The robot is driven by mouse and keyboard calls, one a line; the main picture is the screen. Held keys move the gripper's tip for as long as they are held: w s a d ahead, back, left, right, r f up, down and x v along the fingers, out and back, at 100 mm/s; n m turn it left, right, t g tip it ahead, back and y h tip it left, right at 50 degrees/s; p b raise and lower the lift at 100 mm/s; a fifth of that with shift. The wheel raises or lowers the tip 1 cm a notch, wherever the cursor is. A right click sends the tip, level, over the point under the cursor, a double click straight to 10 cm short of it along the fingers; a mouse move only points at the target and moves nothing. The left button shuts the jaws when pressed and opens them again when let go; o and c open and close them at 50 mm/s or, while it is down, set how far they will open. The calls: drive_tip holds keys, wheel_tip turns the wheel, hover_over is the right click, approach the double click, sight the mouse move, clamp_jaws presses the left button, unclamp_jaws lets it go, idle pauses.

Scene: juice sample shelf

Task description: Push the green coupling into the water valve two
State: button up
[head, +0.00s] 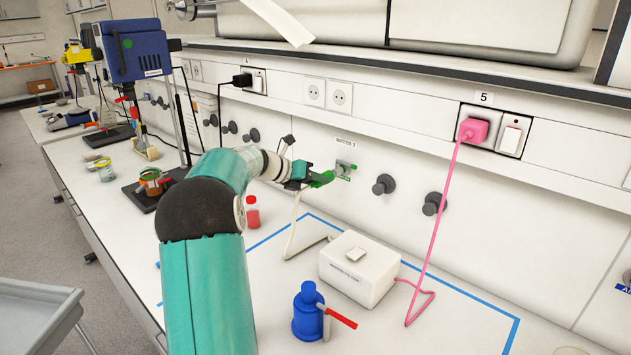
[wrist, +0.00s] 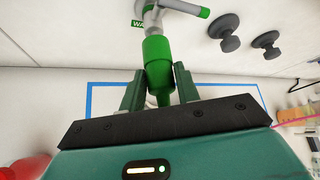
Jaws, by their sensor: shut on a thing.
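The green coupling (wrist: 157,62) is held between the two fingers of my gripper (wrist: 158,90), which is shut on it. In the wrist view its far end meets the grey metal valve (wrist: 152,16) on the wall, in line with it; I cannot tell how deep it sits. In the head view the coupling (head: 322,179) shows as a small green piece between my gripper (head: 308,176) and the valve (head: 345,170). A label above the valve seems to read "WATER 2" or similar. A white hose (head: 292,225) hangs from near the coupling down to the bench.
A white box (head: 358,272) with a pink cable stands on the bench, with a blue bottle with a red handle (head: 308,312) in front. A small red bottle (head: 252,212) stands beside my arm. Dark knobs (head: 383,184) stick out of the wall right of the valve.

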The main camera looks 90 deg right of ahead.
drive_tip(key=shift+s+d, duration=0.5)
drive_tip(key=o, duration=1.2)
drive_tip(key=shift+o, duration=0.2)
drive_tip(key=shift+w, duration=0.1)
drive_tip(key=v, duration=1.3)
drive_tip(key=shift+w+a+r, duration=0.2)
drive_tip(key=shift+w, duration=0.05)
